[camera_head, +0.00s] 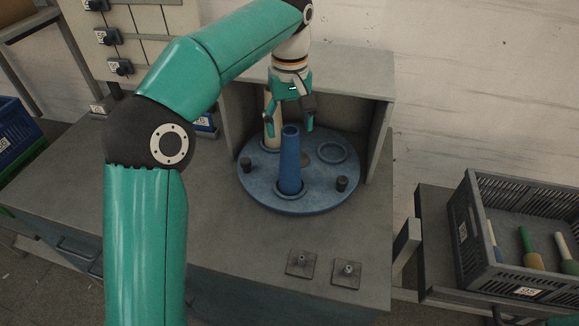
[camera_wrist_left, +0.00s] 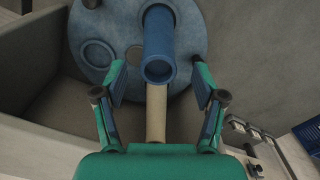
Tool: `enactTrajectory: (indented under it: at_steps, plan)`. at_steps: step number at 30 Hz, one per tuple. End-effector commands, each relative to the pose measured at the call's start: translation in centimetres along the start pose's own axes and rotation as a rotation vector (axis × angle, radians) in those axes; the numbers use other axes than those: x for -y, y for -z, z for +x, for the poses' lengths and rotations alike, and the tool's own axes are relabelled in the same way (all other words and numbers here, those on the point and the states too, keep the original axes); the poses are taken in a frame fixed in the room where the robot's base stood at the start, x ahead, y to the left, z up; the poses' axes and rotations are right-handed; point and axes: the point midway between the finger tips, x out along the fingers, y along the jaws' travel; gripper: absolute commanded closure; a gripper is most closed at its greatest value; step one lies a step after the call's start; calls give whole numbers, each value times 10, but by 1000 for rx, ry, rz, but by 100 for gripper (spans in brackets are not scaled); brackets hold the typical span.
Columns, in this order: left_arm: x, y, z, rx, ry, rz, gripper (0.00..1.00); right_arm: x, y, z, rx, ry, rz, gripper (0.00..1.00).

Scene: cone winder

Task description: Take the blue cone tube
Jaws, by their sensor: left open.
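The blue cone tube (camera_head: 290,165) stands upright in a seat near the front of a round blue turntable (camera_head: 259,190). My left gripper (camera_head: 289,118) is open and empty, just behind and above the tube's top, pointing down. In the left wrist view the blue cone tube (camera_wrist_left: 159,42) reaches up to the gap between the fingertips of my left gripper (camera_wrist_left: 159,80), its open end facing the camera; I cannot tell whether they touch. A cream tube (camera_head: 272,127) stands behind it on the turntable, partly hidden by the gripper. My right gripper is not in view.
Grey panels stand behind and to the right (camera_head: 379,140) of the turntable. Dark pegs (camera_head: 342,183) and an empty round seat (camera_head: 331,152) are on it. Two small square plates (camera_head: 301,262) sit at the bench front. A grey crate (camera_head: 520,215) holds several tubes at right.

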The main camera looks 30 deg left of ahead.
Motion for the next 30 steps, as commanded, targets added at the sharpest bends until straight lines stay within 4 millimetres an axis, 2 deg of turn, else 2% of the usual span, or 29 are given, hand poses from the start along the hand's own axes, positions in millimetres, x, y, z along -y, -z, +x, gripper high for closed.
enactTrajectory:
  at_steps: [1,6,16,26,27,30]
  plan:
    - [0,-1,9,3,3,1,30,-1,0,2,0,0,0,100]
    - [-2,-1,32,2,2,1,30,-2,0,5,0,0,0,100]
    - [-3,-1,37,1,0,2,31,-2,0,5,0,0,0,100]
    - [-3,-2,37,1,0,3,86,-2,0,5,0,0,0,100]
    - [-3,-2,37,1,0,3,89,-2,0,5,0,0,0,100]
    - [-3,-2,37,1,0,3,89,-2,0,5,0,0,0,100]
